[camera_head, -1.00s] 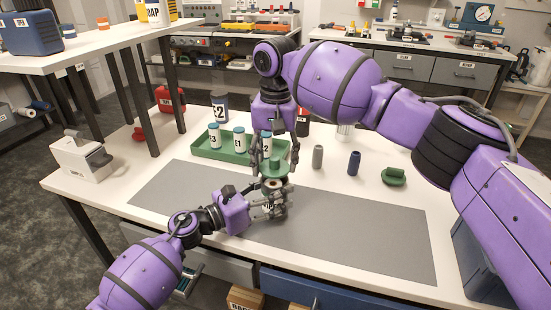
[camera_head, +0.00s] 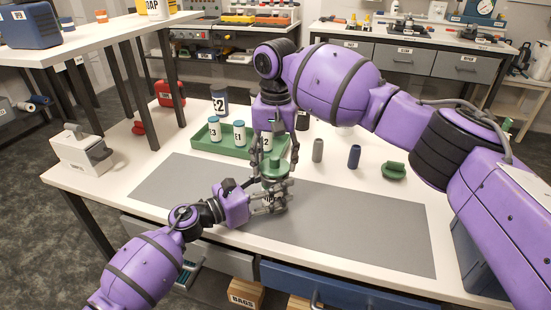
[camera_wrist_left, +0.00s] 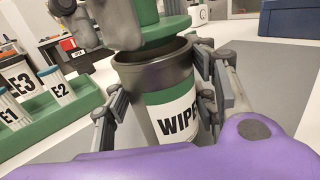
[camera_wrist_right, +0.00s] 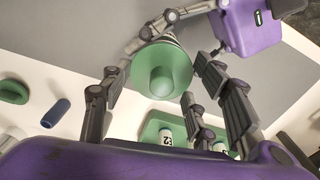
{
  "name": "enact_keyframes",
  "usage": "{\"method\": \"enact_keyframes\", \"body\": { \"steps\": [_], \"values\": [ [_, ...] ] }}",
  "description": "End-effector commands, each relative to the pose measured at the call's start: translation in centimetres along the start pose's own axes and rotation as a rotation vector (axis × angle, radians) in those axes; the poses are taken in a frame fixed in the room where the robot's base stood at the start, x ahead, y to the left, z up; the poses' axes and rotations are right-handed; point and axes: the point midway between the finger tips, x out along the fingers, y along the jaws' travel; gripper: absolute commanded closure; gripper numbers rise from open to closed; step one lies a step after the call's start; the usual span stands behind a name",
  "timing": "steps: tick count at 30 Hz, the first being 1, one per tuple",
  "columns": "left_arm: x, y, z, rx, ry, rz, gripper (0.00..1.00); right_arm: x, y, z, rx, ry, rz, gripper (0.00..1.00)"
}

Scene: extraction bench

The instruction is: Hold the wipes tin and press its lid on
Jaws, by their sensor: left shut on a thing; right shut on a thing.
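The wipes tin (camera_wrist_left: 170,110) is a dark, open-topped cylinder with a green and white label. My left gripper (camera_head: 270,197) is shut around its side and holds it upright above the grey mat. The green lid (camera_wrist_right: 162,70), round with a raised knob, is held by my right gripper (camera_head: 268,163) from above. In the left wrist view the lid (camera_wrist_left: 160,35) is just above the tin's mouth, over its far side. A dark part of the opening shows in front of it, so the lid is not seated. The lid's underside is mostly hidden.
A green tray (camera_head: 218,151) with several labelled bottles stands close behind the grippers. A grey cylinder (camera_head: 318,150), a blue cylinder (camera_head: 354,156) and a green handled piece (camera_head: 394,171) stand to the right. The grey mat (camera_head: 370,225) is clear on the right.

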Motion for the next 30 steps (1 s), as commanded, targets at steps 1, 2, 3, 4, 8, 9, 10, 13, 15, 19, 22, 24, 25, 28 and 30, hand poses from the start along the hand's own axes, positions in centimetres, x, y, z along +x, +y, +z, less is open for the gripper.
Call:
{"method": "enact_keyframes", "body": {
  "steps": [1, 2, 3, 4, 8, 9, 10, 13, 15, 19, 22, 24, 25, 28, 30],
  "values": [
    [0.0, 0.0, 0.0, 0.0, 0.0, 0.0, 0.94, 0.0, 0.0, 0.0, 0.0, 0.0, 0.0, 0.63],
    [0.0, 0.0, 0.0, 0.0, 0.0, 0.0, 0.94, 0.1, 0.0, 0.0, 0.0, 0.0, 0.0, 0.63],
    [0.0, 0.0, 0.0, 0.0, 0.0, 0.0, 0.94, 0.2, 0.0, 0.0, 0.0, -0.001, 0.0, 0.63],
    [0.0, 0.0, 0.0, 0.0, 0.0, 0.0, 0.94, 0.2, 0.0, 0.0, 0.0, -0.001, 0.0, 0.63],
    [0.0, 0.0, 0.0, 0.0, 0.0, 0.0, 0.94, 0.5, 0.0, 0.0, 0.0, -0.001, 0.0, 0.63],
    [0.0, 0.0, 0.0, 0.0, 0.0, 0.0, 0.94, 0.6, 0.0, 0.0, 0.0, -0.001, 0.0, 0.63],
    [0.0, 0.0, 0.0, 0.0, 0.0, 0.0, 0.94, 0.6, 0.0, 0.0, 0.0, -0.001, 0.0, 0.63],
    [0.0, 0.0, 0.0, 0.0, 0.0, 0.0, 0.94, 0.8, 0.0, 0.0, 0.0, 0.0, 0.0, 0.63],
    [0.0, 0.0, 0.0, 0.0, 0.0, 0.0, 0.94, 1.0, 0.0, 0.0, 0.0, 0.0, 0.001, 0.63],
    [0.0, 0.0, 0.0, 0.0, 0.0, 0.0, 0.94, 1.2, 0.0, 0.0, 0.0, 0.0, 0.001, 0.63],
    [0.0, 0.0, 0.0, 0.0, 0.0, 0.0, 0.94, 1.2, 0.0, 0.0, 0.0, 0.0, 0.001, 0.36],
    [0.0, 0.0, 0.0, 0.0, 0.0, 0.0, 0.94, 1.2, 0.0, 0.0, 0.0, 0.0, 0.001, 0.27],
    [0.0, 0.0, 0.0, 0.0, 0.0, 0.0, 0.94, 1.2, 0.0, 0.0, 0.0, 0.0, 0.001, 0.23],
    [0.0, 0.0, 0.0, 0.0, 0.0, 0.0, 0.94, 1.2, 0.0, 0.0, 0.0, 0.0, 0.001, 0.23],
    [0.0, 0.0, 0.0, 0.0, 0.0, 0.0, 0.94, 1.2, 0.0, 0.0, 0.0, 0.0, 0.001, 0.23]
  ]
}}
